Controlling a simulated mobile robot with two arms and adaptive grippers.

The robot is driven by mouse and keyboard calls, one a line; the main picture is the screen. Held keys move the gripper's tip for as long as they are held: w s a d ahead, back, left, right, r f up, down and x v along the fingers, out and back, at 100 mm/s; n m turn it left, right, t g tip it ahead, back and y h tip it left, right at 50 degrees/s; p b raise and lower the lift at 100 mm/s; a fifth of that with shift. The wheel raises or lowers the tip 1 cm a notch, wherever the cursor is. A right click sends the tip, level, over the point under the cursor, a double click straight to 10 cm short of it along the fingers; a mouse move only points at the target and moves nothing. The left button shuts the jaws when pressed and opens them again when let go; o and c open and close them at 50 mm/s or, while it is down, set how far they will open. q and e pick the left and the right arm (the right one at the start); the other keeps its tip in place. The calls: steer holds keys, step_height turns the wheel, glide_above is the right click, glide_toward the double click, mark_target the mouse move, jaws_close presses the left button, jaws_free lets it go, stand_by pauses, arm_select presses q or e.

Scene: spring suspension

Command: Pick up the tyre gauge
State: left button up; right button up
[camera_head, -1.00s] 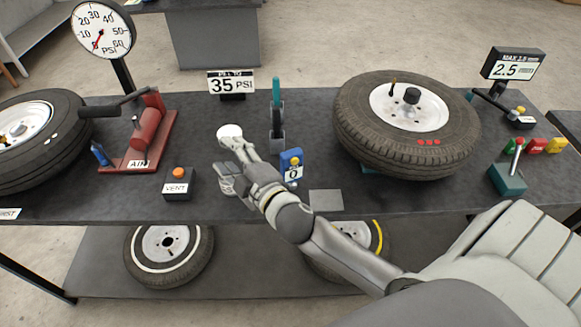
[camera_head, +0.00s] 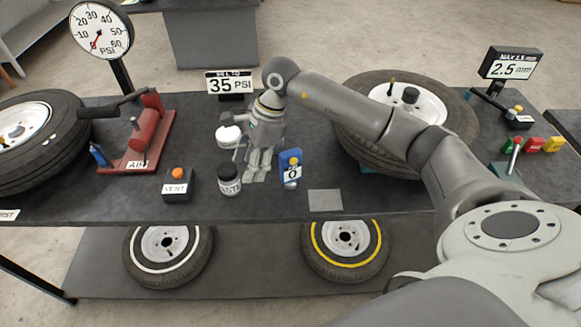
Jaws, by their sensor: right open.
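The tyre gauge (camera_head: 290,164) is a small blue device with a white "0" display and a round grey end. It stands on the dark bench top, near the middle. My right gripper (camera_head: 257,176) comes down just left of the gauge, with its fingers pointing down toward the bench. It is open, and I see nothing between its fingers. Whether its nearer finger touches the gauge is not clear. My left gripper is not in view.
A labelled jar (camera_head: 229,180) and a white round item (camera_head: 228,136) stand close left of the gripper. The vent box (camera_head: 178,185) is farther left. A tyre (camera_head: 369,151) lies on the right, behind my arm. A grey square (camera_head: 325,200) marks clear bench in front.

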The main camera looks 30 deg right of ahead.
mark_target(290, 152)
steer(key=d+h, duration=0.1)
steer(key=d, duration=0.2)
steer(key=d+r+h, duration=0.1)
steer(key=d, duration=0.3)
steer(key=d+r+h, duration=0.1)
steer(key=d+h, duration=0.1)
steer(key=d, duration=0.1)
steer(key=shift+s+d+g, duration=0.1)
steer(key=shift+d+g, duration=0.1)
steer(key=shift+g, duration=0.2)
steer(key=shift+s+d+f, duration=0.1)
steer(key=shift+d, duration=0.2)
step_height(290, 152, down, 5)
steer(key=shift+f+p, duration=0.1)
steer(key=shift+p, duration=0.7)
step_height(290, 152, down, 4)
steer(key=shift+s+f+p, duration=0.1)
steer(key=shift+p, duration=1.15)
steer(key=shift+f, duration=0.55)
jaws_close()
